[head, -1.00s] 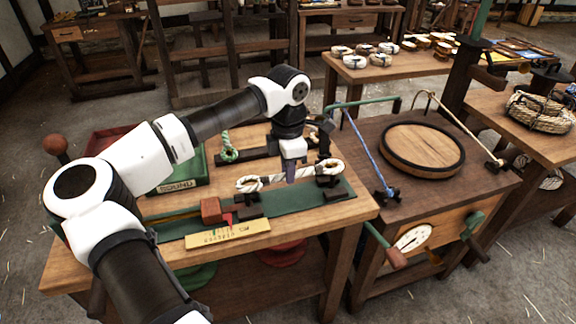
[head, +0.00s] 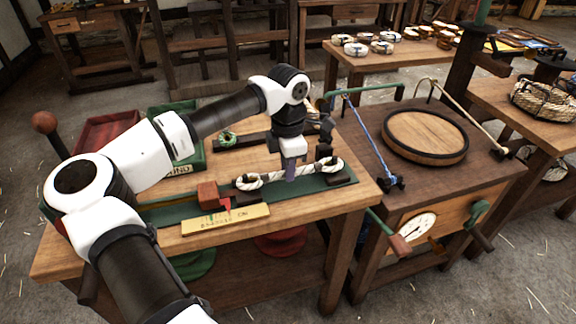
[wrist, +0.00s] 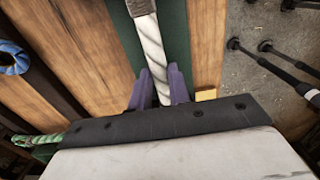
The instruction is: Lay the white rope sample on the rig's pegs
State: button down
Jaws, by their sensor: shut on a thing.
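The white rope sample (head: 307,173), twisted with a looped eye at each end, lies level above the rig's green base (head: 172,212). My gripper (head: 290,175) points down and is shut on the middle of the rope. In the wrist view, the purple fingertips (wrist: 160,88) stand on either side of the white rope (wrist: 152,50). The loops are at the rig's dark pegs (head: 325,155), but I cannot tell whether the loops sit around them. The left loop (head: 248,182) is near a dark block.
A red block (head: 208,193) and a yellow lettered plate (head: 225,219) are left of the rope. A green-and-white rope (head: 228,139) lies behind. A blue rope (head: 368,135) runs on the stand at right.

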jog(key=shift+f+b, duration=0.4)
jog(key=c, duration=1.2)
grip_release()
jog(key=shift+c, duration=0.2)
jog(key=shift+r+p, duration=2)
jog(key=shift+r, duration=1.55)
notch_tip(320, 180, up, 14)
jog(key=b, duration=0.1)
jog(key=shift+f, duration=0.1)
